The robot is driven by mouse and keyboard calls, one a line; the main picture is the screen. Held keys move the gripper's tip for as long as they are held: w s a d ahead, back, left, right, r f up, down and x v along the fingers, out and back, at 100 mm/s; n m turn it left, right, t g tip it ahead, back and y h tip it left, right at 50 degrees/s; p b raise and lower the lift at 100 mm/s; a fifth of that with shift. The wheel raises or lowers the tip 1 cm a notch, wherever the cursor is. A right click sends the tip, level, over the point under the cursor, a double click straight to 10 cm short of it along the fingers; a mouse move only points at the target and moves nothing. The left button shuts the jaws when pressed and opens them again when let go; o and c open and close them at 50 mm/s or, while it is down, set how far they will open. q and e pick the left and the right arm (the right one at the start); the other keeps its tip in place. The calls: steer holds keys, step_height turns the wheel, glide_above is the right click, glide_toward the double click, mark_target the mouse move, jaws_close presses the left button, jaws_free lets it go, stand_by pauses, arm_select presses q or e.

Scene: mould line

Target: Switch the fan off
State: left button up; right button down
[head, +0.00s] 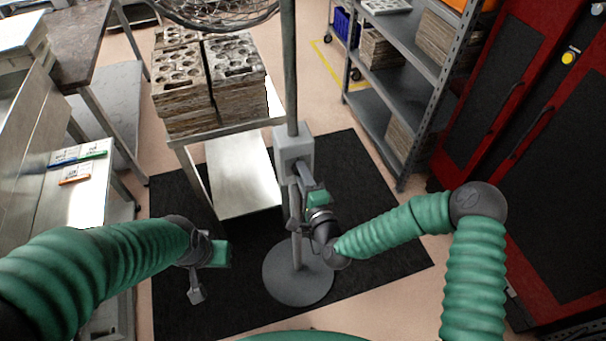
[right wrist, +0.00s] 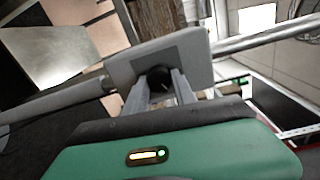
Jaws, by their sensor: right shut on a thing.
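The fan stands in the middle of the head view. Its wire cage (head: 215,12) is cut off at the top edge, its grey pole (head: 290,70) runs down to a round base (head: 298,274), and a grey control box (head: 293,146) sits on the pole. My right gripper (head: 299,172) reaches the front of this box. In the right wrist view its two fingers are closed around a dark round knob (right wrist: 160,78) on the box face (right wrist: 125,72). The knob's setting is hidden. My left gripper (head: 197,293) hangs to the left of the base, apart from the fan; its opening is unclear.
A metal cart (head: 235,180) with stacked moulds (head: 235,95) stands behind left of the fan. Grey shelving (head: 375,110) and red cabinets (head: 480,80) are at the right. A workbench (head: 85,200) is at the left.

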steer(key=n+b, duration=0.1)
steer(key=n, duration=0.3)
steer(key=n+b, duration=0.1)
steer(key=n, duration=0.3)
steer(key=n+h+b, duration=0.1)
steer(key=n, duration=0.3)
steer(key=shift+s+a+f, duration=0.15)
steer(key=shift+s+f, duration=0.05)
steer(key=shift+f, duration=0.15)
steer(key=c, duration=1.2)
jaws_free()
steer(key=shift+o, duration=0.8)
steer(key=shift+w, duration=0.15)
steer(key=shift+r, duration=0.1)
